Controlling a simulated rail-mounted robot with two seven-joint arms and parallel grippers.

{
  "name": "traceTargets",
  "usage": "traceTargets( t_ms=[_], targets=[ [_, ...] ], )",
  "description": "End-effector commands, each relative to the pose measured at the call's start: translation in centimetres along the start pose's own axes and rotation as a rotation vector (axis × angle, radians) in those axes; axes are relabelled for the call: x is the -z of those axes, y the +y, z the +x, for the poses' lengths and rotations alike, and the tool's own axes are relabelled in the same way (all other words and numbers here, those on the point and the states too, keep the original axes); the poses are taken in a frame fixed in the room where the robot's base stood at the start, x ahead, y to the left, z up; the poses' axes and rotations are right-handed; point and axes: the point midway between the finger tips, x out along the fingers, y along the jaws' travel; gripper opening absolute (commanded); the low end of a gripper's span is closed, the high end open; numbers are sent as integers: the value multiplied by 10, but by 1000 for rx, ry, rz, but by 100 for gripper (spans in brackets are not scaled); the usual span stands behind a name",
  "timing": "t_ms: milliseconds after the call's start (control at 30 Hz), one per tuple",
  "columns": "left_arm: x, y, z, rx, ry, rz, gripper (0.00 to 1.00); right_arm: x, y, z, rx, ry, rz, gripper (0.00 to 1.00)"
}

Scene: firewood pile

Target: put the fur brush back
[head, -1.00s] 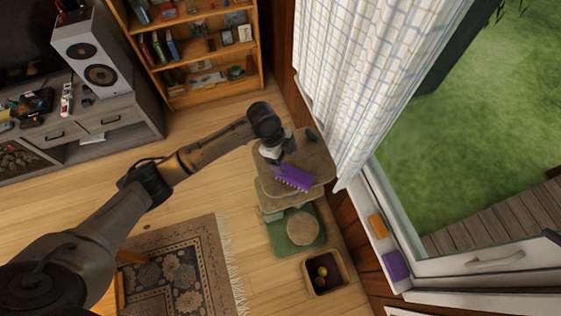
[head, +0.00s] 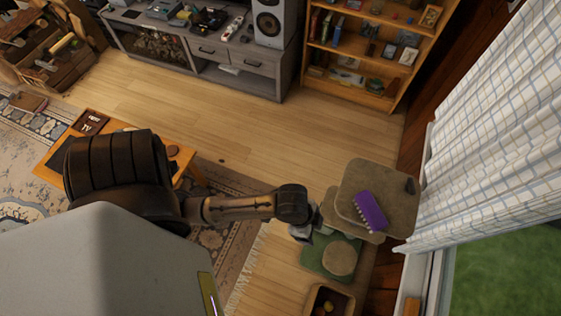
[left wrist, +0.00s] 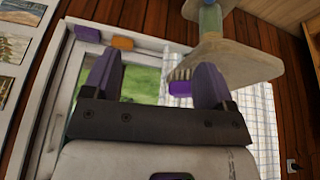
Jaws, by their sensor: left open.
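The purple fur brush (head: 371,210), with pale bristles along one side, lies on the tan top platform of the cat tree (head: 352,177), near its front right part. My left gripper (head: 303,234) is left of and apart from the platform edge in the head view. In the left wrist view the gripper (left wrist: 155,66) is open with nothing held between its two fingers. The brush (left wrist: 181,88) shows beyond the fingers there, close to the platform edge (left wrist: 225,68). My right gripper is in neither view.
The curtain (head: 490,130) hangs close to the platform's right side. Below are a green base with a round pad (head: 340,261) and a box (head: 309,303) holding orange balls. An orange block (left wrist: 122,43) and a purple block (left wrist: 88,34) sit by the window.

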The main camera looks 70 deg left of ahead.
Motion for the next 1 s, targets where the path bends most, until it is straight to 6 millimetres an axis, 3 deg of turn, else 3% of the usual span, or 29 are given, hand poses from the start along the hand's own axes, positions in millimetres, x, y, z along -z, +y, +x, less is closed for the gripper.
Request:
traceTargets(
  t_ms=[100,333,800,1000],
  targets=[
    [-36,7,-20,79,-22,-181,78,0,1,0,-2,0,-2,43],
    [-77,7,-48,196,-53,-384,78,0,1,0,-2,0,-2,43],
    [-84,6,-55,222,-60,-422,78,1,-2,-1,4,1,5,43],
    [-78,7,-68,221,-59,-422,78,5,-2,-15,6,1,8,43]
  ],
)
